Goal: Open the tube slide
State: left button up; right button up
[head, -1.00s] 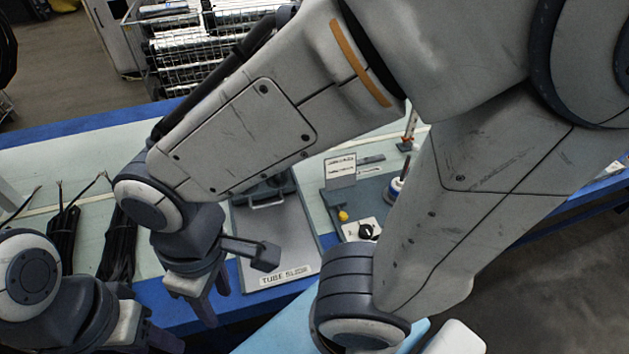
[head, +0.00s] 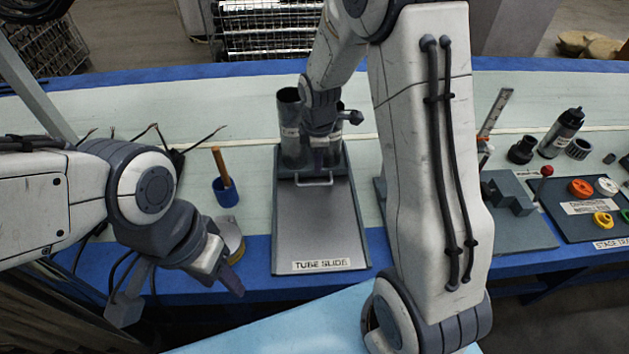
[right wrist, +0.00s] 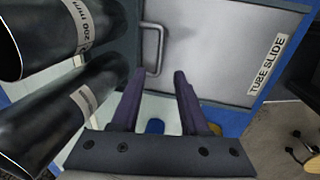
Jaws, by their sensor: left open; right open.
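The tube slide (head: 325,232) is a flat grey panel with a TUBE SLIDE label near its front edge; it also shows in the right wrist view (right wrist: 215,45). Its thin metal handle (head: 314,182) is at the panel's far end, before two dark upright tubes (head: 291,125). My right gripper (head: 321,165) is low by the handle. In the right wrist view its open fingers (right wrist: 160,73) point at the handle (right wrist: 160,50), with nothing between them; I cannot tell whether they touch it. My left gripper (head: 226,270) is open and empty, left of the panel near the table's front edge.
A blue cup (head: 226,193) with a wooden stick and a round tin (head: 231,238) stand left of the slide. Dark cables lie farther left. Right of my right arm are a grey block fixture (head: 508,195) and a board with coloured rings (head: 580,188).

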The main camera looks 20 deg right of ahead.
aim_at(316, 184)
jog(key=f, duration=0.3)
jog(key=w+f+b, duration=0.1)
jog(key=f, duration=0.6)
jog(key=shift+w+d+f+b, duration=0.1)
jog(key=shift+w+d+b, duration=0.15)
jog(key=shift+w+b, duration=0.15)
grip_shut()
dwell(0.9)
